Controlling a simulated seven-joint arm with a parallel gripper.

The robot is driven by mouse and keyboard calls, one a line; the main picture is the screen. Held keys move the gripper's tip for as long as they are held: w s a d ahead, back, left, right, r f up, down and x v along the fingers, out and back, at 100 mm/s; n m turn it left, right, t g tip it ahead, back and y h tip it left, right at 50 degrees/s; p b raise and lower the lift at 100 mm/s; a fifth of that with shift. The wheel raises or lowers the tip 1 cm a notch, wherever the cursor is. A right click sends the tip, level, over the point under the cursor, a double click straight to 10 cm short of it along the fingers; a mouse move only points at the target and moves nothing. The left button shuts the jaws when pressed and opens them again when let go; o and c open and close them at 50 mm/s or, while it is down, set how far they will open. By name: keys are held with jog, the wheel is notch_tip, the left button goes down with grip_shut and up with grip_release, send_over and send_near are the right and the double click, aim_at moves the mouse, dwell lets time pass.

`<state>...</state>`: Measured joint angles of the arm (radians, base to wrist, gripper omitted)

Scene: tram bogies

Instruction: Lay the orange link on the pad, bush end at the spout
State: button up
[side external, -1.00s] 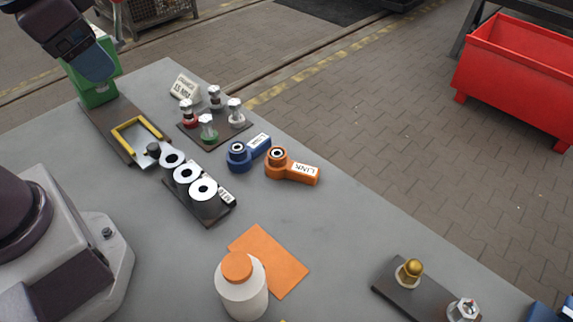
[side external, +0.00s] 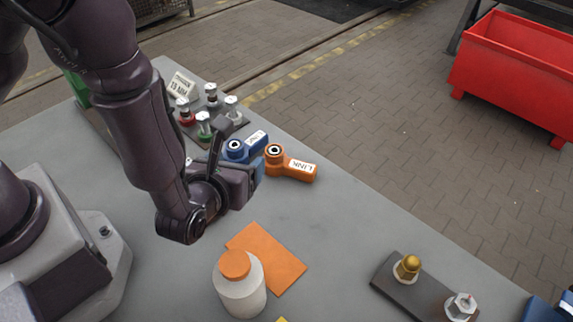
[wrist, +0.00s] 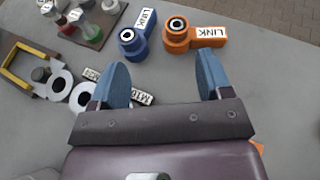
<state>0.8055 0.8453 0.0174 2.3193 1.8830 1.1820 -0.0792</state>
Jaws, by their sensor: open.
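The orange link (side external: 298,171) lies on the grey table, its round bush end to the left and its bar, labelled LINK, to the right. It also shows at the top of the wrist view (wrist: 195,37). The flat orange pad (side external: 275,262) lies nearer, beside a white bottle (side external: 240,295) with an orange cap; I cannot make out a spout. My gripper (wrist: 162,78) is open and empty, its blue fingers apart, short of the two links. In the side view the arm partly hides it. Only a sliver of the pad (wrist: 259,146) shows in the wrist view.
A blue link (wrist: 137,38) lies just left of the orange one. Bolts on a dark plate (wrist: 92,22), washers (wrist: 60,85) and a yellow-handled piece (wrist: 22,62) are further left. A plate with a brass dome nut (side external: 407,268) stands at right.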

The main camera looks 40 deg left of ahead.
jog(key=d+f+m, duration=0.1)
send_near(274, 150)
jog(key=shift+w+a+f+h, duration=0.2)
jog(key=shift+w+a+f, duration=0.05)
jog(key=shift+w+a, duration=0.3)
jog(key=shift+w+a+f+h, duration=0.2)
jog(key=shift+w+a+f, duration=0.05)
jog(key=shift+w+a, duration=0.35)
jog(key=shift+m, duration=0.3)
jog(key=shift+d+x, duration=0.15)
jog(key=shift+x, duration=1.15)
jog(key=shift+d+x, duration=0.15)
jog(key=shift+x, duration=1.15)
jog(key=shift+w, duration=0.15)
grip_shut()
jog(key=s+a+r, duration=0.1)
jog(key=a+r, duration=0.3)
jog(key=r, duration=1)
jog(key=s+a+r+m+h, duration=0.1)
jog(key=a+r, duration=0.3)
jog(key=r, duration=1)
jog(key=shift+a+t, duration=0.35)
jog(key=shift+t, duration=0.05)
jog(key=shift+s, duration=0.1)
